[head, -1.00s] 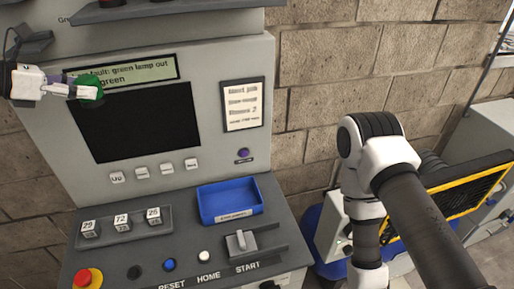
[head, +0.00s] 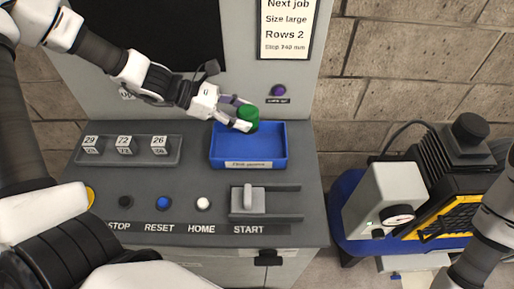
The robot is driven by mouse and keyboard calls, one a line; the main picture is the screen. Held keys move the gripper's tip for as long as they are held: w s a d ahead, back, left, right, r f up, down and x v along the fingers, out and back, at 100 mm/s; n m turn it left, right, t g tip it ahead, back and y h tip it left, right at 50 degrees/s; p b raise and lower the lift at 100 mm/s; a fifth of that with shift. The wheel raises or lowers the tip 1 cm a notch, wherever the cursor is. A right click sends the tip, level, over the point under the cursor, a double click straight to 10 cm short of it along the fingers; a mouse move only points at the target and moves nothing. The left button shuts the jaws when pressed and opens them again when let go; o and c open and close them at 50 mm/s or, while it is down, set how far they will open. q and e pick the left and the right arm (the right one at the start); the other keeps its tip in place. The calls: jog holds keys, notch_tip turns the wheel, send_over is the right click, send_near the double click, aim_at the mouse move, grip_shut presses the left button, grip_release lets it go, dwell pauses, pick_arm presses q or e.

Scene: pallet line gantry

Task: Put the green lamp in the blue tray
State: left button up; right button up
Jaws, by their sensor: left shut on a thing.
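The green lamp (head: 248,116) is a short green cylinder held between the fingers of my left gripper (head: 241,115). The gripper is shut on it. Lamp and gripper are over the back part of the blue tray (head: 277,153); the lamp looks to be above the tray floor, near its back wall. The tray is a shallow open box with a white label on its front, on the sloped console. No other object shows in it. My right gripper is out of view; only part of my right arm shows at the lower right.
Left of the tray is a grey rack with number blocks (head: 124,145). In front are the buttons (head: 163,203) and the START lever (head: 248,199). A purple button (head: 279,90) is on the upright panel behind.

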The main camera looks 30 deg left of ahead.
pick_arm(q)
notch_tip(320, 180, down, 10)
jog(key=shift+d+r+b, duration=0.1)
jog(key=shift+r+b, duration=0.15)
jog(key=shift+b, duration=0.05)
jog(key=shift+f, duration=0.1)
jog(key=shift+f, duration=0.1)
jog(key=o, duration=1.2)
